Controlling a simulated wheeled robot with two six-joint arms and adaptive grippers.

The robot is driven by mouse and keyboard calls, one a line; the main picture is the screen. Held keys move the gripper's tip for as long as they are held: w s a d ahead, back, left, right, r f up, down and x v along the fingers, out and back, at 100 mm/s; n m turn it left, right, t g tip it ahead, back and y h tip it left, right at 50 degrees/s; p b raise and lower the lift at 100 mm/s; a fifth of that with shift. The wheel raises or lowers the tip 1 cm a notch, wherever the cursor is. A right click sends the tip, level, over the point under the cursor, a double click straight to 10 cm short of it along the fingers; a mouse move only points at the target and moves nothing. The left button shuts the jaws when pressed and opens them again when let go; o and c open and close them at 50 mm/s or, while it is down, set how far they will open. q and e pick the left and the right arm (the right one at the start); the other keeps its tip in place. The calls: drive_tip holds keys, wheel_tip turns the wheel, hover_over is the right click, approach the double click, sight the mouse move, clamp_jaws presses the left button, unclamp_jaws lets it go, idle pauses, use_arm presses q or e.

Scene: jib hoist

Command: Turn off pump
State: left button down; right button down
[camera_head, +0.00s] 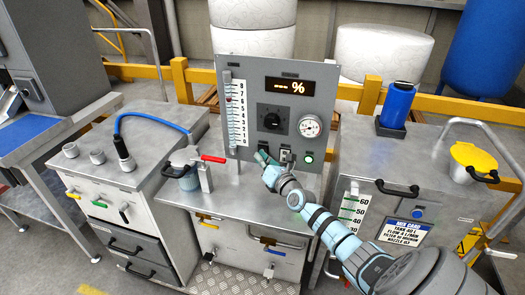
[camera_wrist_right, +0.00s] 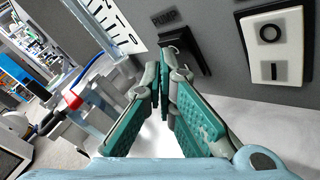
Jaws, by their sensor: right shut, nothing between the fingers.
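The grey control panel (camera_head: 250,75) stands upright at the back of the middle bench. In the right wrist view, a black switch (camera_wrist_right: 188,48) sits under a "PUMP" label on the panel. A green lamp (camera_head: 308,158) at the panel's lower right appears lit. My left gripper is not in view.
A white O/I rocker switch (camera_wrist_right: 271,48) lies right of the pump switch. The panel also has a black knob (camera_head: 272,119), a dial gauge (camera_head: 310,126) and a flow tube (camera_head: 228,99). A red-handled valve (camera_head: 212,159) stands on the bench to the left.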

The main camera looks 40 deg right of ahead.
drive_tip(key=shift+w+d, duration=0.1)
drive_tip(key=shift+d, duration=0.05)
idle(0.4)
drive_tip(key=shift+s+a+p, duration=0.45)
drive_tip(key=shift+a+p, duration=0.05)
drive_tip(key=shift+a, duration=0.15)
drive_tip(key=shift+f, duration=0.1)
drive_tip(key=s+a+p, duration=0.1)
drive_tip(key=s+a, duration=0.1)
drive_tip(key=a+p, duration=0.1)
drive_tip(key=a, duration=0.1)
drive_tip(key=shift+s+f+p, duration=0.3)
drive_tip(key=shift+s, duration=0.1)
